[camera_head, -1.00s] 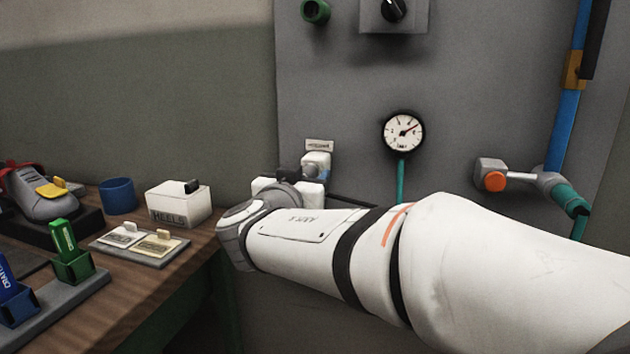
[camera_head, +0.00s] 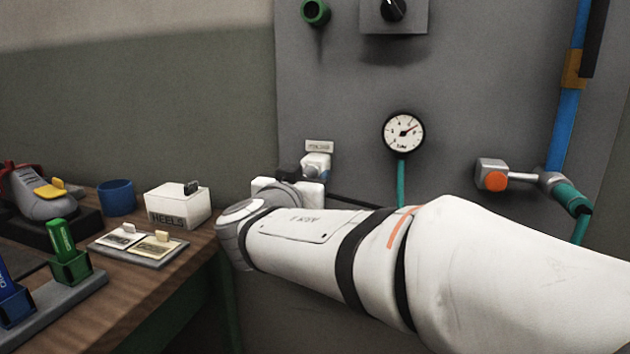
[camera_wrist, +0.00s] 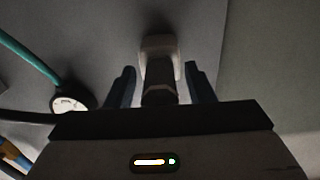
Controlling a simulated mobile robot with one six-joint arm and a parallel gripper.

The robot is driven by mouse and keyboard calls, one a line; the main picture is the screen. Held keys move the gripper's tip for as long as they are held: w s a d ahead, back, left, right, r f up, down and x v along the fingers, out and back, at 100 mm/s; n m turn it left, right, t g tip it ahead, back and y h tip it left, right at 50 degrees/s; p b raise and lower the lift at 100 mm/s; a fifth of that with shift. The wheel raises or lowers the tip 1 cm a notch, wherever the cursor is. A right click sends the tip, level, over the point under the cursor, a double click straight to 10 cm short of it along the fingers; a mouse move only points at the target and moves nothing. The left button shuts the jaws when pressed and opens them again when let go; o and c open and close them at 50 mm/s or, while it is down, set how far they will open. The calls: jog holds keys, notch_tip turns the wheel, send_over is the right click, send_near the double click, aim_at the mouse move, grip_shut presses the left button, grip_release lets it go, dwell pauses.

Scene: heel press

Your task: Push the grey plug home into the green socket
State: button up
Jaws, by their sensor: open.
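A green socket (camera_head: 315,12) with a dark opening sits high on the grey wall panel. Low on the panel, a pale block (camera_head: 316,163) sticks out beneath a small label. In the wrist view a dark grey cylinder, seemingly the plug (camera_wrist: 160,80), stands in front of the pale block (camera_wrist: 158,45). My gripper (camera_wrist: 160,84) is open, one finger on each side of the cylinder with visible gaps. In the head view my gripper (camera_head: 302,174) is small, just in front of the block. My wrist largely hides the plug there.
A pressure gauge (camera_head: 403,133) and black knob (camera_head: 393,8) are on the panel. An orange-capped fitting (camera_head: 491,175) and blue pipe (camera_head: 566,130) are right. The bench (camera_head: 140,285) at left carries a shoe (camera_head: 38,195), a HEELS box (camera_head: 178,206) and a blue cup (camera_head: 117,197).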

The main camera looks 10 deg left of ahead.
jog(key=shift+b, duration=0.3)
jog(key=shift+c, duration=0.6)
grip_shut()
jog(key=shift+s, duration=0.1)
jog(key=s+b, duration=0.1)
jog(key=s, duration=0.1)
jog(key=s+b, duration=0.3)
jog(key=b, duration=0.1)
jog(key=shift+s+a, duration=0.25)
jog(key=shift+s, duration=0.15)
dwell(0.5)
jog(key=shift+s, duration=0.1)
dwell(0.3)
